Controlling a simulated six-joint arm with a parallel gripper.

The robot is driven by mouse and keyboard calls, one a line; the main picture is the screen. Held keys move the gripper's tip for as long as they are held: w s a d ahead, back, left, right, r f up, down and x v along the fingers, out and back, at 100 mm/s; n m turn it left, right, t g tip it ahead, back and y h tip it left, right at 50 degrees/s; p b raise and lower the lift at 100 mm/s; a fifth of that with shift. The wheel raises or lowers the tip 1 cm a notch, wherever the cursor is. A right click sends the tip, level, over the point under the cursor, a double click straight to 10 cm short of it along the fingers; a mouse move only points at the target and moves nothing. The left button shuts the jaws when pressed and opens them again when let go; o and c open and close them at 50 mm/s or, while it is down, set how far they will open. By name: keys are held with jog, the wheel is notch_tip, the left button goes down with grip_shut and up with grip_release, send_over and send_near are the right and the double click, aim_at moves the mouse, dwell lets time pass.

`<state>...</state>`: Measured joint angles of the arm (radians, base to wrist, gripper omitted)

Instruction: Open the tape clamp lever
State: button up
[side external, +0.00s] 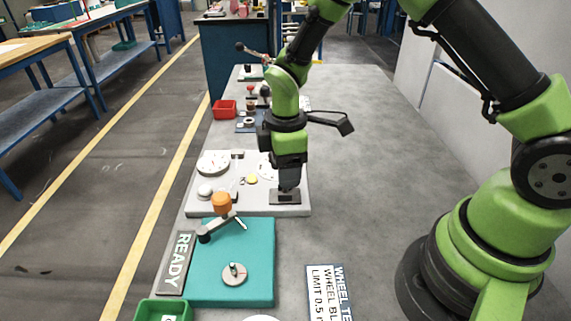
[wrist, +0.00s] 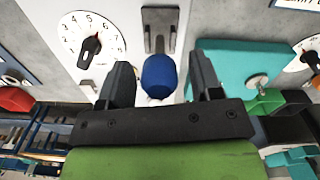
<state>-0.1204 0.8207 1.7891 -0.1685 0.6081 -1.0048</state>
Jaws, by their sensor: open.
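A lever with a round blue knob (wrist: 159,75) and a grey metal bracket (wrist: 160,25) stands on the white panel; no label shows that it is the tape clamp lever. My gripper (wrist: 160,68) is open, with one finger on each side of the knob. Gaps show between the knob and both fingers. In the side external view my gripper (side external: 288,187) points down over a dark plate (side external: 285,198) at the white panel's near right corner. The blue knob cannot be made out there.
The white panel (side external: 240,207) carries a numbered dial (wrist: 90,38) with a black pointer beside the lever. A red bin (side external: 224,109) stands farther back. The grey table (side external: 375,150) is clear at right.

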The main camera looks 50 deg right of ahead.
jog(key=shift+c, duration=0.4)
grip_shut()
jog(key=shift+s+d+y, duration=0.1)
jog(key=shift+s+y, duration=0.15)
jog(key=shift+y, duration=0.25)
jog(key=shift+s+d+t, duration=0.1)
jog(key=shift+d+t, duration=0.1)
jog(key=shift+t, duration=0.3)
jog(key=shift+o, duration=0.4)
grip_release()
notch_tip(320, 180, up, 10)
jog(key=s+d, duration=0.1)
jog(key=shift+f, duration=0.15)
